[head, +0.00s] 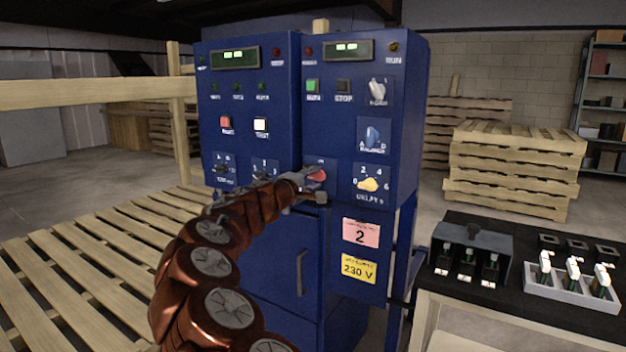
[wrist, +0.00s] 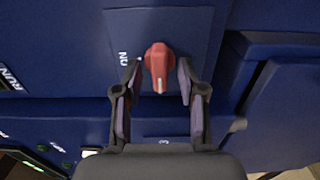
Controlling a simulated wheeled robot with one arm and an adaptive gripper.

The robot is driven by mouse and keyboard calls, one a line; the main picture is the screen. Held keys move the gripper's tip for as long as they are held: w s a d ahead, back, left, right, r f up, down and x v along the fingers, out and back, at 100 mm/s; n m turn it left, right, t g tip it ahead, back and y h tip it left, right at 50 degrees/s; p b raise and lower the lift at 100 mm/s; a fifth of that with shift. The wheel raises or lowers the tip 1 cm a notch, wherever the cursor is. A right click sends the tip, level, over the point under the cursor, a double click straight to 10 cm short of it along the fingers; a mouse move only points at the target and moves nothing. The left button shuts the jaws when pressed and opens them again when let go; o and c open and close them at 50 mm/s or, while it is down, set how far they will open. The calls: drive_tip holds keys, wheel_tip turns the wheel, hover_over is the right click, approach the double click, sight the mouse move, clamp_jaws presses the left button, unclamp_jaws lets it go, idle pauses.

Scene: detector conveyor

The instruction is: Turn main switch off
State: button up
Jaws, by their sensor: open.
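The main switch, seen as a red rotary knob (wrist: 159,60) with a white pointer mark, sits on a dark blue plate (wrist: 200,30) with a partly visible label beside it. The pointer mark points down in the wrist view. My gripper (wrist: 157,80) is open, with one finger on each side of the knob and a gap visible on both sides. In the head view the red knob (head: 316,176) is partly covered by my gripper (head: 306,186), which is at the lower left of the right-hand panel.
The blue cabinet (head: 365,140) carries other knobs, including a yellow one (head: 372,185), a grey one (head: 378,90) and a blue one (head: 373,136). Red (head: 226,124) and white (head: 261,125) buttons are left. A black-topped bench (head: 470,305) with parts stands right.

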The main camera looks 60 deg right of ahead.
drive_tip(key=a, duration=1.1)
drive_tip(key=shift+s+a, duration=0.25)
drive_tip(key=shift+a, duration=0.15)
idle(0.3)
